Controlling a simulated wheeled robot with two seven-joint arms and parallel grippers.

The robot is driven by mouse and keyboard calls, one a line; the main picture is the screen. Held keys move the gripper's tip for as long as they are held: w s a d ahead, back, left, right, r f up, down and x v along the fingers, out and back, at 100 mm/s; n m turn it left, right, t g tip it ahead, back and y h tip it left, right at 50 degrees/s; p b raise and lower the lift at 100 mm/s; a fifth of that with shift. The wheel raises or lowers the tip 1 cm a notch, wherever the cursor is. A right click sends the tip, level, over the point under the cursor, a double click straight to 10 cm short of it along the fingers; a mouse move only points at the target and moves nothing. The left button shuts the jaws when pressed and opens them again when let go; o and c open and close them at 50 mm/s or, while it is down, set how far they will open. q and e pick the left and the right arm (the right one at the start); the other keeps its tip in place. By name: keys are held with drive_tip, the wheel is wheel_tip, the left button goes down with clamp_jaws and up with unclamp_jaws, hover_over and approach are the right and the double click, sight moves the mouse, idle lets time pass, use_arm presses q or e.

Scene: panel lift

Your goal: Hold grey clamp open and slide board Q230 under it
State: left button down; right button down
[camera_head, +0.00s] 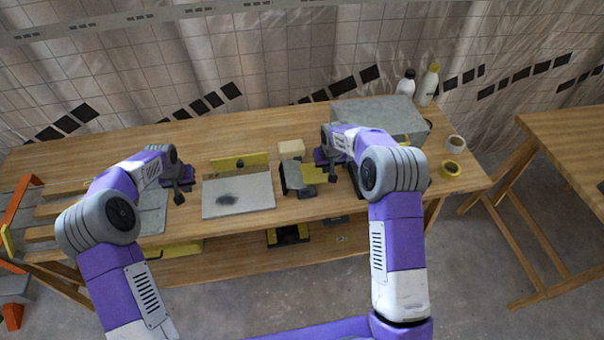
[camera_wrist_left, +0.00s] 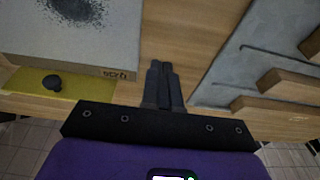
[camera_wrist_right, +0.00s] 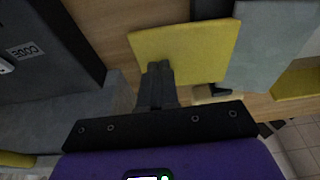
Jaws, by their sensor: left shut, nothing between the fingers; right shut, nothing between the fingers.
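The pale board (camera_head: 240,196) with a dark speckled patch lies flat near the bench's front edge. In the left wrist view a small printed mark, hard to read, shows on the board's edge (camera_wrist_left: 118,74). A grey plate (camera_head: 292,174), probably the grey clamp, stands to the right of the board, apart from it. It also shows in the right wrist view (camera_wrist_right: 275,45), beside a yellow panel (camera_wrist_right: 180,52). My left gripper (camera_head: 180,195) is shut and empty, left of the board. My right gripper (camera_wrist_right: 158,68) is shut and empty, over the yellow panel; its fingertips are hard to see in the head view.
A yellow strip (camera_head: 240,161) with a black knob stands behind the board. A large grey box (camera_head: 385,115) is at the back right, with bottles (camera_head: 428,85) and tape rolls (camera_head: 450,168) near it. Wooden strips (camera_head: 50,210) lie left. The bench's back left is clear.

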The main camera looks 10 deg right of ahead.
sight(210, 194)
use_arm(q)
drive_tip(key=shift+f, duration=0.1)
drive_tip(key=shift+s+x, duration=0.2)
drive_tip(key=shift+x, duration=0.6)
drive_tip(key=shift+s+x, duration=0.2)
drive_tip(key=shift+x, duration=0.6)
drive_tip(key=shift+s+x, duration=0.2)
drive_tip(key=shift+x, duration=0.6)
drive_tip(key=shift+f, duration=0.1)
drive_tip(key=shift+d, duration=0.1)
drive_tip(key=shift+d, duration=4.65)
drive_tip(key=shift+a, duration=0.15)
drive_tip(key=shift+a, duration=1.65)
drive_tip(key=w+v, duration=0.2)
drive_tip(key=v, duration=0.5)
drive_tip(key=shift+r, duration=0.65)
